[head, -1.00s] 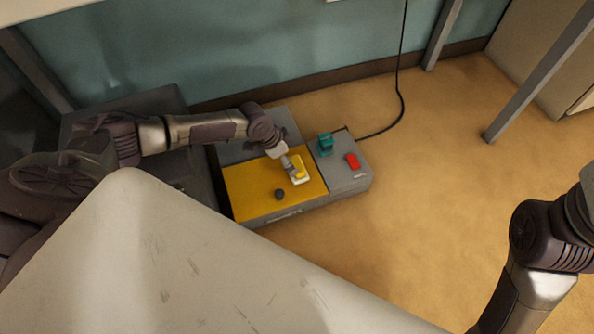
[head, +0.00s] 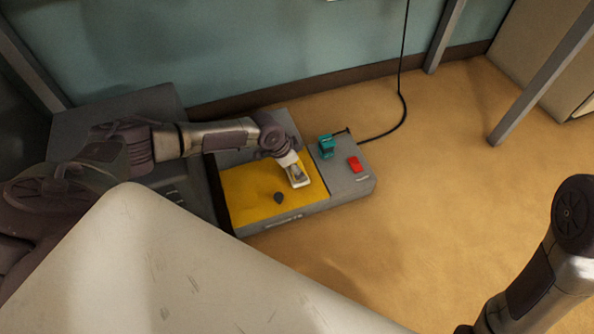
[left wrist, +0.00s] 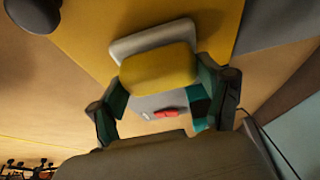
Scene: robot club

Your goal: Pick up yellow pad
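The yellow pad (left wrist: 158,70) shows in the left wrist view, with a white base (left wrist: 155,39) behind it. My left gripper (left wrist: 160,92) has its two dark teal fingers spread, one at each side of the pad; whether they touch it is unclear. In the head view my left gripper (head: 296,174) is over the white base (head: 297,182) on the yellow panel (head: 245,191), and it mostly hides the pad. My right arm (head: 545,275) comes in at the lower right; its gripper is out of frame.
The grey box beside the yellow panel carries a teal block (head: 326,147) and a red piece (head: 355,164). A dark knob (head: 278,197) stands on the yellow panel. A black cable (head: 403,100) runs back to the wall. The floor at right is clear, with a grey post (head: 540,80).

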